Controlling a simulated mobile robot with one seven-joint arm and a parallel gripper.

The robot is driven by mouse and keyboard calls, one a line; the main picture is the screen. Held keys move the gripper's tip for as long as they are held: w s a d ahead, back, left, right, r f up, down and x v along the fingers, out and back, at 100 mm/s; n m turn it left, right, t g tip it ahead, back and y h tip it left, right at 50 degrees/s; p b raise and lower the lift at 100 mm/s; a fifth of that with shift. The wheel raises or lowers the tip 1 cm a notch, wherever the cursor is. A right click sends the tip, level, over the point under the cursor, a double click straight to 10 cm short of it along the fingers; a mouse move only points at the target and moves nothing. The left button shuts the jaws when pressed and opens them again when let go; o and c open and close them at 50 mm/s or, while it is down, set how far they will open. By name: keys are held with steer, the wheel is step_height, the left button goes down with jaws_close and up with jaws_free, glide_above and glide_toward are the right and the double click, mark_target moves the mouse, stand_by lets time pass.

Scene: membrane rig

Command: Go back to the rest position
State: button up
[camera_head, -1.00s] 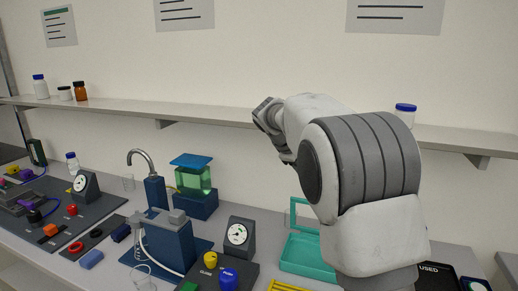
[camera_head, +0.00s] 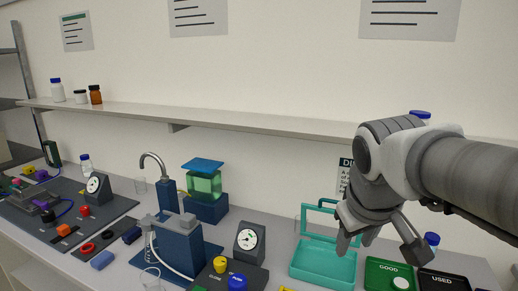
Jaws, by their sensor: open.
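My gripper (camera_head: 375,246) is at the right of the head view, at the end of my grey and white arm. Its two fingers are spread apart and point down, with nothing seen between them. It appears in front of the teal tray (camera_head: 322,265) and the black and green trays, above the bench; its exact height is hard to judge. My arm comes in from the right edge and hides part of the shelf and wall.
A green tray marked GOOD (camera_head: 385,270) and a black tray marked USED (camera_head: 440,279) lie at the right. A blue membrane rig (camera_head: 180,250), a gauge (camera_head: 249,241) and a tank of green liquid (camera_head: 204,186) stand mid-bench. A wall shelf (camera_head: 240,120) runs behind.

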steer(key=s+a+f+m, duration=0.1)
steer(key=s+f, duration=0.1)
steer(key=s, duration=0.3)
steer(key=s+a+f+m+y, duration=0.1)
steer(key=s+f+m, duration=0.1)
steer(key=s, duration=0.3)
steer(key=shift+f+t, duration=0.3)
steer(key=shift+f, duration=0.2)
